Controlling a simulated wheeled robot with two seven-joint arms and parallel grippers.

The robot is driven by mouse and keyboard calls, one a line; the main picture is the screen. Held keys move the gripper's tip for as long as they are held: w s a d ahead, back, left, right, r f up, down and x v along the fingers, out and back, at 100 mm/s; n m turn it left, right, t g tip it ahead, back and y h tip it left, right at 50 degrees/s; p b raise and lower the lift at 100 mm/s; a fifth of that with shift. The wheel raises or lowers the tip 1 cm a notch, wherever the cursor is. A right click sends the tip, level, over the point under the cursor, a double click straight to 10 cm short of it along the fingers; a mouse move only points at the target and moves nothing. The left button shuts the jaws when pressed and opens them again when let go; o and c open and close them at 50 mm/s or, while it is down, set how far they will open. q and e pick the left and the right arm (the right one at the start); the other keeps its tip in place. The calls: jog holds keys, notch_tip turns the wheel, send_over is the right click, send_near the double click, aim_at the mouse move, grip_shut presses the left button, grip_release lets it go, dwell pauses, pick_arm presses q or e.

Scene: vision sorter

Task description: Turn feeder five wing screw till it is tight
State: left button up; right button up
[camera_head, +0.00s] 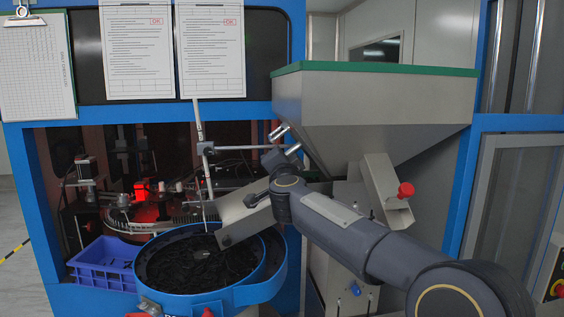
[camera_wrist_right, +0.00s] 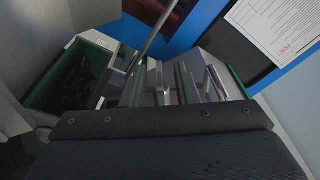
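My right gripper (camera_head: 286,140) is raised beside the left end of the grey hopper with the green rim (camera_head: 375,110). Its two silver fingers stand apart. In the right wrist view the fingers (camera_wrist_right: 160,85) also show a gap, with metal parts between or behind them. A thin metal rod with a clamp (camera_head: 208,148) reaches toward the gripper from the left; I cannot tell whether they touch. No wing screw can be made out clearly at the fingers. My left gripper is not in view.
A blue-rimmed round bowl (camera_head: 275,272) of dark parts stands below the gripper, with a metal chute (camera_head: 240,215) over it. A blue crate (camera_head: 90,268) is at the left. A green-rimmed hopper opening (camera_wrist_right: 55,105) with dark parts shows in the wrist view.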

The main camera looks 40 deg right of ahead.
jog(key=shift+s+a, duration=0.1)
jog(key=b+v, duration=0.1)
jog(key=v, duration=0.6)
jog(key=shift+s+a, duration=0.15)
jog(key=shift+s, duration=0.1)
dwell(0.4)
